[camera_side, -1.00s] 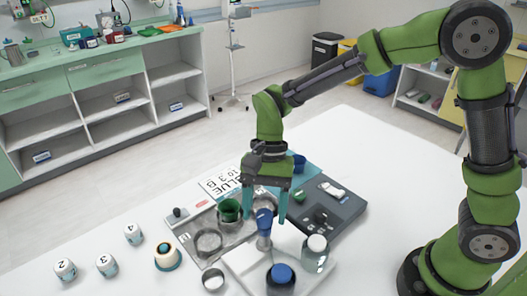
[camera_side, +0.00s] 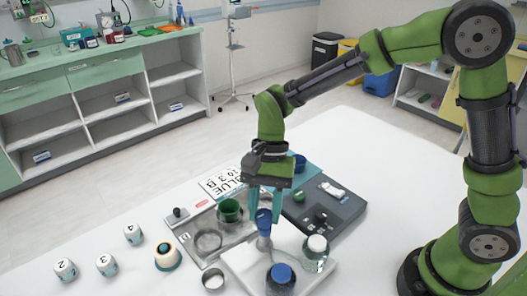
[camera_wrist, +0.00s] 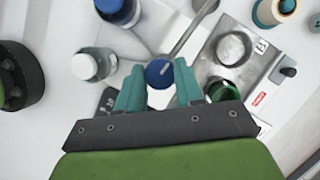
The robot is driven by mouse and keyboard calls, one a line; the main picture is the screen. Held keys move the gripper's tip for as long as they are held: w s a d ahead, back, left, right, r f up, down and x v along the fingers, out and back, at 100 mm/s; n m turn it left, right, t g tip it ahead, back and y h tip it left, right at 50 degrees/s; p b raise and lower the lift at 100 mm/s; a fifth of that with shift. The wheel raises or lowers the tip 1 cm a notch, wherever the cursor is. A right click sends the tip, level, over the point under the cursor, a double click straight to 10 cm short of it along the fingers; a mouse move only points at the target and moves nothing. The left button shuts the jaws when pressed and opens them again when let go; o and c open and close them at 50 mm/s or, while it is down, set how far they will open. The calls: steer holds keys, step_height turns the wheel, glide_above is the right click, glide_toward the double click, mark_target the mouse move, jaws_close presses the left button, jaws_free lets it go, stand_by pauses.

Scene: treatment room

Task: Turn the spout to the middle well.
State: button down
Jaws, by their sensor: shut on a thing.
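My gripper (camera_side: 265,222) points down with its teal fingers closed on the sides of a blue knob (camera_side: 264,229) on a pale stem. In the wrist view the knob (camera_wrist: 160,73) is round with a white mark, between the fingertips (camera_wrist: 160,85). A thin grey spout (camera_wrist: 190,35) runs from it up and right, outside the metal tray, towards a small metal cup (camera_wrist: 205,4). The metal tray (camera_side: 180,228) has a round well (camera_side: 208,242) at its near end, also in the wrist view (camera_wrist: 232,48). A green cup (camera_side: 229,211) stands farther along; my gripper partly hides the far end.
A clear jar (camera_side: 315,256) and a blue-topped dark container (camera_side: 281,276) stand close to the knob. A white-and-orange roll (camera_side: 167,256) and several numbered white cups (camera_side: 106,265) are at left. A dark device (camera_side: 325,210) lies behind.

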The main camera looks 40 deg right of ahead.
steer(key=m, duration=0.2)
steer(key=m+t, duration=0.1)
steer(key=m, duration=0.1)
steer(key=shift+s+d+m+t+y, duration=0.1)
steer(key=shift+s+m+t+y, duration=0.05)
steer(key=shift+m+t+y, duration=0.2)
steer(key=m+t, duration=0.1)
steer(key=m, duration=0.2)
steer(key=shift+s+m+y, duration=0.1)
steer(key=shift+m+y, duration=0.15)
steer(key=m+t, duration=0.2)
steer(key=m, duration=0.2)
steer(key=shift+s, duration=0.1)
steer(key=shift+m+t+h, duration=0.6)
steer(key=shift+m+t, duration=0.05)
steer(key=shift+m, duration=1.45)
steer(key=c, duration=0.7)
jaws_free()
steer(key=shift+c, duration=0.2)
steer(key=v, duration=1.7)
steer(key=shift+a, duration=0.25)
